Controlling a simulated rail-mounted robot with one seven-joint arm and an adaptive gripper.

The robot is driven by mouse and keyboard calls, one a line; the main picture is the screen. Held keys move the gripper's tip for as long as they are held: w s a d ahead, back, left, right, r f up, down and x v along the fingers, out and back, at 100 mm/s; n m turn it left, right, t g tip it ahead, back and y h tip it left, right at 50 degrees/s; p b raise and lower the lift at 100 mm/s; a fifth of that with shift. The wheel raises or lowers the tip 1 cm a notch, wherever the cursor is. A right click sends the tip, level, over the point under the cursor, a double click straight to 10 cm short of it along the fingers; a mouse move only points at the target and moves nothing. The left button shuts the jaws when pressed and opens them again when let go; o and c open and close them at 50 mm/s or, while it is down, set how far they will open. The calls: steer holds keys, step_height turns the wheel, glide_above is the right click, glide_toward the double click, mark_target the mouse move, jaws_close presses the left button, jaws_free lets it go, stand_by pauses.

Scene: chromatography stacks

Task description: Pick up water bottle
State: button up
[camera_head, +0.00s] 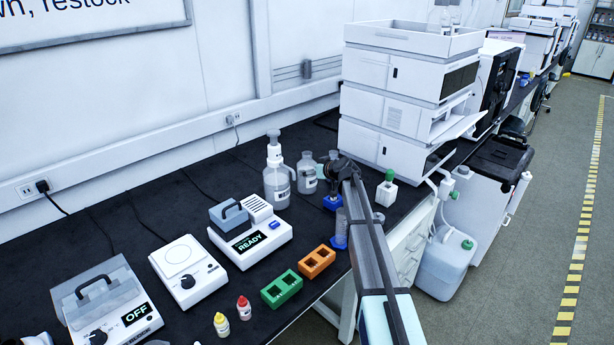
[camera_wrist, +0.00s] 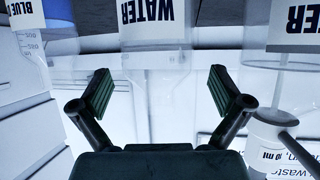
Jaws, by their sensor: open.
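The water bottle (camera_wrist: 155,65) is clear, with a white WATER label that appears upside down in the wrist view. It stands in the middle of that view, between my two spread fingers, with gaps on both sides. In the head view the clear labelled bottle (camera_head: 307,178) stands on the black bench, just left of my gripper (camera_head: 325,172). My gripper (camera_wrist: 165,92) is open and empty, its dark ridged pads apart. How far the bottle reaches in between the pads is hard to tell. My arm hides part of the area in the head view.
A pump-topped bottle (camera_head: 277,182) stands close beside the water bottle. A bottle with a partly cut-off BLUE label (camera_wrist: 28,45) is on the other side. White stacked instruments (camera_head: 400,100) rise behind my arm. Small devices and a green block (camera_head: 281,289) occupy the bench front.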

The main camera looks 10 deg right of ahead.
steer(key=p+x, duration=0.1)
steer(key=x, duration=0.3)
steer(key=shift+w+d+r+p, duration=0.1)
steer(key=shift+w+p, duration=0.1)
steer(key=shift+p, duration=0.15)
steer(key=shift+w+f, duration=0.3)
steer(key=shift+w, duration=0.05)
steer(key=shift+r, duration=0.1)
steer(key=c, duration=1.6)
